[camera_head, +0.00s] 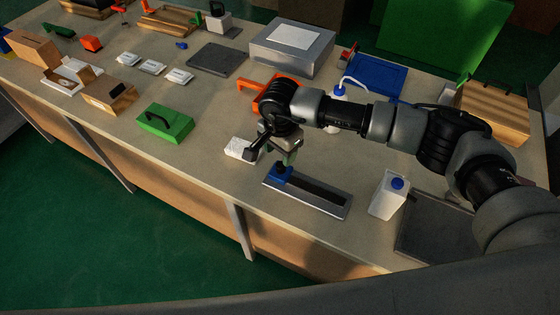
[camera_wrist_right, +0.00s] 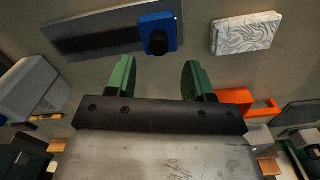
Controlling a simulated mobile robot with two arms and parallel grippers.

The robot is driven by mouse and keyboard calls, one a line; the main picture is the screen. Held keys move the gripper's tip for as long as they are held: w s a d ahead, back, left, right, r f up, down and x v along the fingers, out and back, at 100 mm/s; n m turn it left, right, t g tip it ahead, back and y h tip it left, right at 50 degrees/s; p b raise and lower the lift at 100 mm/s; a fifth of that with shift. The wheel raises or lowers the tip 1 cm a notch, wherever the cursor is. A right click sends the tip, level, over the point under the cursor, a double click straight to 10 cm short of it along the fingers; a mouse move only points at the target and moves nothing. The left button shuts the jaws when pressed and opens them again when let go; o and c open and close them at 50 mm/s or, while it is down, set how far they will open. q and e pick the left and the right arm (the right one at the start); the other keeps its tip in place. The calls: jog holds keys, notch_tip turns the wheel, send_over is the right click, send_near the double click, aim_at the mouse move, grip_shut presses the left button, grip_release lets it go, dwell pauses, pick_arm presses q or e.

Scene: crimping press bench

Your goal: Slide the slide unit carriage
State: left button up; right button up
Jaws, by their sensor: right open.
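The slide unit (camera_head: 325,198) is a grey metal rail with a long dark slot, lying on the bench near its front edge. Its blue carriage (camera_head: 279,176) sits at the left end of the rail. In the right wrist view the carriage (camera_wrist_right: 157,20) carries a black round knob (camera_wrist_right: 157,43). My right gripper (camera_head: 287,157) is just over the carriage in the head view. In the wrist view the green fingers of this gripper (camera_wrist_right: 158,78) are apart with nothing between them, and the knob lies ahead of the gap. My left gripper is not in view.
A white block (camera_head: 240,149) lies left of the rail. A white bottle with a blue cap (camera_head: 388,196) stands to its right, beside a dark mat (camera_head: 428,238). Behind my arm are an orange piece (camera_head: 252,84) and a grey metal box (camera_head: 290,52). A green case (camera_head: 165,123) lies further left.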

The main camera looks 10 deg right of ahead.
aim_at(280, 165)
notch_tip(280, 165, up, 5)
jog(key=shift+r+b, duration=0.1)
jog(key=shift+b, duration=0.2)
jog(key=shift+s, duration=0.1)
dwell(0.3)
